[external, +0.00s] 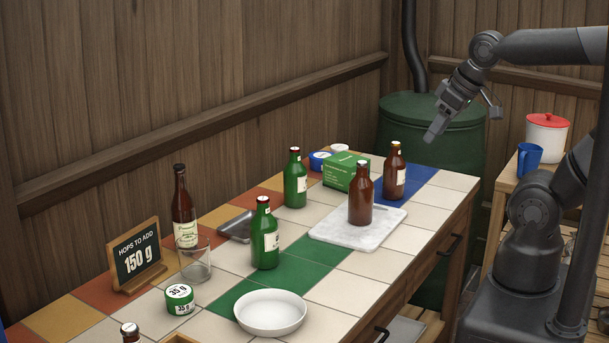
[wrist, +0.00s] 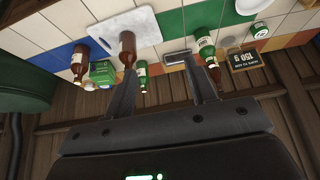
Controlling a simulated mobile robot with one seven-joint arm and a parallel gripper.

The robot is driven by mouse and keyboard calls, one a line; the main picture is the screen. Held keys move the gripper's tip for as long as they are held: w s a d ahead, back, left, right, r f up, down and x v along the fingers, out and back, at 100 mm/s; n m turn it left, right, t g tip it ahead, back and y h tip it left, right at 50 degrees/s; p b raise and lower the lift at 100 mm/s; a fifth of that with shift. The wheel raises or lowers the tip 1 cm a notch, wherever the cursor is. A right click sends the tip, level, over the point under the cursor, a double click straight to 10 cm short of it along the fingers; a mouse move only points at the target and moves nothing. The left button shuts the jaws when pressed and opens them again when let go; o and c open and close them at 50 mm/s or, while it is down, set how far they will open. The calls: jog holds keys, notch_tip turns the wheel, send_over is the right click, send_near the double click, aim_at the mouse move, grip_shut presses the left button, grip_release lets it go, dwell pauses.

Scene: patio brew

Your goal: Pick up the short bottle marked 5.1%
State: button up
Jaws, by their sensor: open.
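Several short bottles stand upright on the tiled table. One green bottle (external: 295,180) is at the back and another green bottle (external: 265,240) is nearer the middle; both have pale labels. A brown bottle (external: 361,200) stands on a white marble board (external: 325,232), no label showing. Another brown bottle (external: 394,172) with a pale label stands behind it. The 5.1% mark cannot be read on any of them. My gripper (external: 434,134) is open and empty, raised beyond the table's far right end. In the wrist view its fingers (wrist: 163,88) are spread, with bottles beyond them.
A tall brown bottle (external: 181,205), a clear glass (external: 195,262), a chalkboard sign (external: 136,256), a round tin (external: 180,298) and a white bowl (external: 270,313) are at the near end. A green box (external: 345,172) sits beside the back bottles. A green barrel (external: 400,115) stands behind.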

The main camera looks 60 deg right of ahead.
jog(key=shift+o, duration=0.2)
jog(key=m+h, duration=0.2)
jog(key=m, duration=0.2)
send_over(296, 149)
jog(key=s+a, duration=0.5)
jog(key=s, duration=0.4)
notch_tip(296, 149, down, 7)
jog(key=shift+m+t, duration=0.3)
jog(key=w+d+f, duration=0.1)
jog(key=w+f, duration=0.1)
jog(key=w+d+f, duration=0.1)
jog(key=w+f, duration=0.2)
jog(key=w+d+f, duration=0.2)
jog(key=f, duration=0.1)
jog(key=shift+w+f, duration=0.2)
jog(key=shift+f, duration=0.05)
jog(key=shift+d+x, duration=0.15)
jog(key=shift+x, duration=1.5)
jog(key=shift+d+x, duration=0.15)
jog(key=shift+x, duration=1.5)
jog(key=shift+s, duration=0.1)
jog(key=shift+h, duration=0.3)
grip_shut()
